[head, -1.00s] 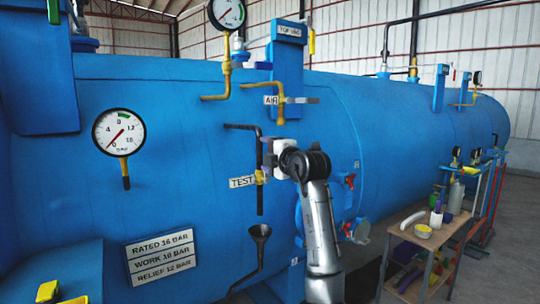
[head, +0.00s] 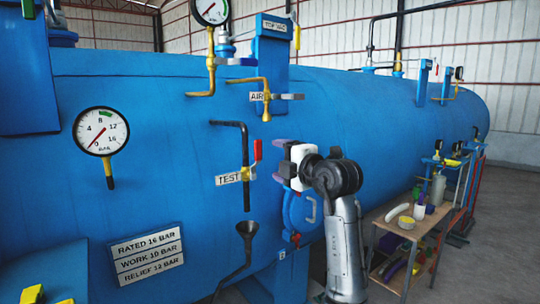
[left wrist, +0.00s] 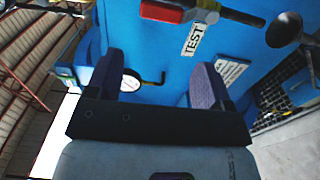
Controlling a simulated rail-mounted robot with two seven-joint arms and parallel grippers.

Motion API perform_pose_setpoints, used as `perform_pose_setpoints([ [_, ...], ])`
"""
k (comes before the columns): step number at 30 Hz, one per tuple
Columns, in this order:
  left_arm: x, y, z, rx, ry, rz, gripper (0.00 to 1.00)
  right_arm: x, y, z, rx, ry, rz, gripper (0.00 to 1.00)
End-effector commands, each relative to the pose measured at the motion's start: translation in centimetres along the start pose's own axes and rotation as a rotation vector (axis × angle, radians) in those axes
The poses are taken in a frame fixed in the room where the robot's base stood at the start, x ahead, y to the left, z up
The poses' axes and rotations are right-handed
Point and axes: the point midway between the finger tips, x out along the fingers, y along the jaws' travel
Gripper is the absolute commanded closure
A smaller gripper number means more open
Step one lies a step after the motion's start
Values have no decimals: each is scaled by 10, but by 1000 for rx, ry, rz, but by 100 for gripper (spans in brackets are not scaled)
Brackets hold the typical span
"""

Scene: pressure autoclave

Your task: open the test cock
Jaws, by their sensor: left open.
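In the left wrist view the red handle (left wrist: 165,10) and the TEST label (left wrist: 193,40) show at the top edge, beyond the fingers. My left gripper (head: 281,160) is just right of the handle, apart from it. Its two fingers (left wrist: 155,85) are spread with nothing gripped between them. My right gripper is not in view.
A black funnel (head: 247,228) opens below the test pipe. The AIR cock (head: 266,97) sits above, with a grey lever. A round gauge (head: 101,131) is at left on the blue vessel (head: 180,90). A cluttered wooden bench (head: 405,222) stands at right.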

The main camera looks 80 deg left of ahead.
Motion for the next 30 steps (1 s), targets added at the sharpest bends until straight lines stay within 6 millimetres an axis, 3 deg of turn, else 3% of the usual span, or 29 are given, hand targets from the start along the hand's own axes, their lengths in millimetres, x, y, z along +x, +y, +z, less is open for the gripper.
perform_pose_setpoints([
  [8,-20,0,0,0,1,0,26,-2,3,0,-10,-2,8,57],
  [30,-21,0,0,3,1,1,26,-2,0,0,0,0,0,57],
])
